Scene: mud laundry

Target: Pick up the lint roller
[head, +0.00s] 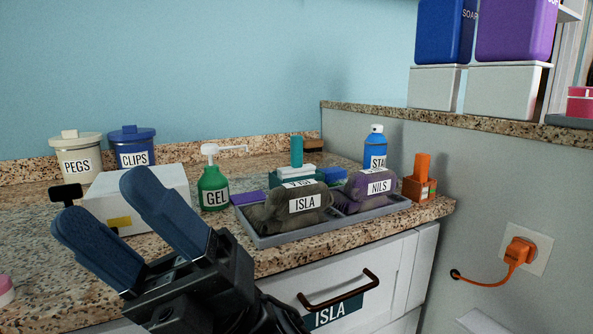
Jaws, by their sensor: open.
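My gripper (106,208) is in the lower left, its two blue fingers open and spread, with nothing seen held between them. It is in front of a white box (165,186) with a yellow patch on the counter, and hides part of it. I cannot make out a lint roller for certain. A small black piece (66,193) stands at the box's left, partly behind a finger. A teal upright handle (296,150) rises behind the tray, above a white and teal part.
A grey tray (275,239) holds rolled cloths labelled ISLA (305,204) and NILS (378,187). A grey wall bounds the right.

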